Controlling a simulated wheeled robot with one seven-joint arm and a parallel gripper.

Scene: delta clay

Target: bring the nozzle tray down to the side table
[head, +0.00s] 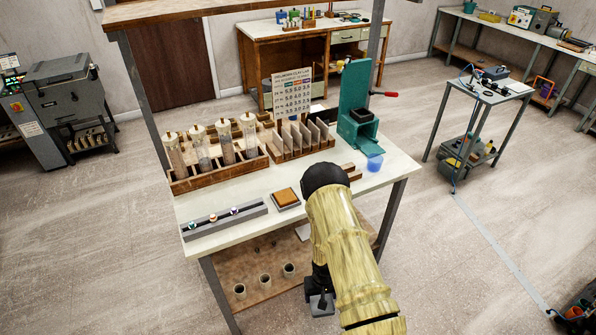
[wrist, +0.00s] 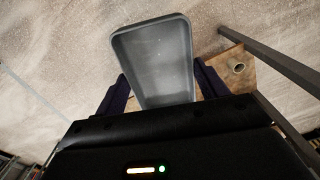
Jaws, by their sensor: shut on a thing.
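A grey rectangular tray (wrist: 158,60), taken as the nozzle tray, sits between the dark fingers of my gripper (wrist: 162,80) in the wrist view. My gripper is shut on it. The tray looks empty, and its near end is hidden behind the gripper body. In the head view, my forearm hides most of the gripper; a dark grey piece (head: 320,304) shows beside the arm, in front of the bench's lower shelf. A small side table (head: 510,92) with a pale top stands at the right, well apart from my gripper, with devices on it.
Bench legs stand close to my arm. Floor between bench and side table is clear.

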